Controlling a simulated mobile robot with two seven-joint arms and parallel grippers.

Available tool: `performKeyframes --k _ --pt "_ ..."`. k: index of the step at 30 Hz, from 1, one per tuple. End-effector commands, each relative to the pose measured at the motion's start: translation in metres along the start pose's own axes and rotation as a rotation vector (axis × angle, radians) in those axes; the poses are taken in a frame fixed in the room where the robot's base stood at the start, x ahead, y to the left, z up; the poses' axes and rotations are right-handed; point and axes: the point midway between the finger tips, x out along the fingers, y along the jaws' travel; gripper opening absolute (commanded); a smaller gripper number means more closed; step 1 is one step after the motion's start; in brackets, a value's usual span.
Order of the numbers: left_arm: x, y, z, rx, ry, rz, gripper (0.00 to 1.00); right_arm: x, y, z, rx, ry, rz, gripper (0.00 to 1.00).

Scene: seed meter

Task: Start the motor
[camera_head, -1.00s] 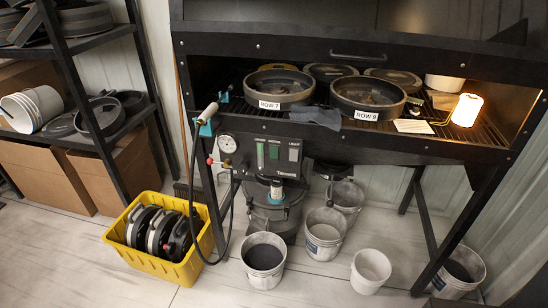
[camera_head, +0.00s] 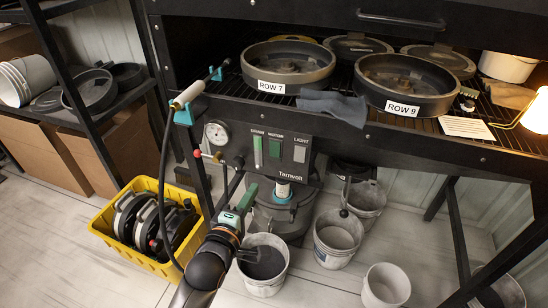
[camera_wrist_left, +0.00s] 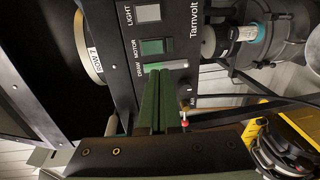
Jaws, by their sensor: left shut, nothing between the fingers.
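The black Tarnvolt control panel (camera_head: 265,150) hangs under the bench front. Its green motor switch (camera_head: 275,148) sits between a lit vertical draw indicator (camera_head: 258,152) and the pale light switch (camera_head: 299,156). In the left wrist view the motor switch (camera_wrist_left: 155,46) and the light switch (camera_wrist_left: 148,13) are both clear. My left gripper (camera_head: 250,190) is shut and empty, below the panel in the head view. Its green fingers (camera_wrist_left: 158,76) point toward the panel and overlap the draw indicator's edge in the left wrist view. Contact cannot be told. My right gripper is not in view.
A pressure gauge (camera_head: 217,132) and a black hose (camera_head: 164,180) are left of the panel. A yellow crate (camera_head: 101,223) holds dark discs. Buckets (camera_head: 338,237) stand below. The row 7 pan (camera_head: 290,65) and row 9 pan (camera_head: 405,84) rest above.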

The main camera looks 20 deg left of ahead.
Motion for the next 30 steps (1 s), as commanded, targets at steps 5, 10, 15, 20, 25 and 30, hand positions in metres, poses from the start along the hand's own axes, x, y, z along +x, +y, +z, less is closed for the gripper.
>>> performKeyframes --k 5,10,15,20,25,30 --pt "0.0 0.001 0.0 -0.001 0.0 0.001 0.0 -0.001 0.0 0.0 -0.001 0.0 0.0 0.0" --pt "0.002 0.0 0.0 0.0 0.0 0.0 0.0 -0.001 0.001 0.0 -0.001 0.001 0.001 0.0" --pt "0.017 0.0 0.0 0.004 -0.001 0.001 0.0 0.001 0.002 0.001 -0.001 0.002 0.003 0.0" --pt "0.044 0.0 0.0 0.003 -0.001 0.002 0.0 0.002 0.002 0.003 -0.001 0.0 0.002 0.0" --pt "0.075 0.0 0.0 0.004 0.0 0.002 0.0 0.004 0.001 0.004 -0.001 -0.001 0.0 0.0" --pt "0.105 0.0 0.0 0.004 0.0 0.002 0.0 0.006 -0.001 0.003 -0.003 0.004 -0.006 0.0"
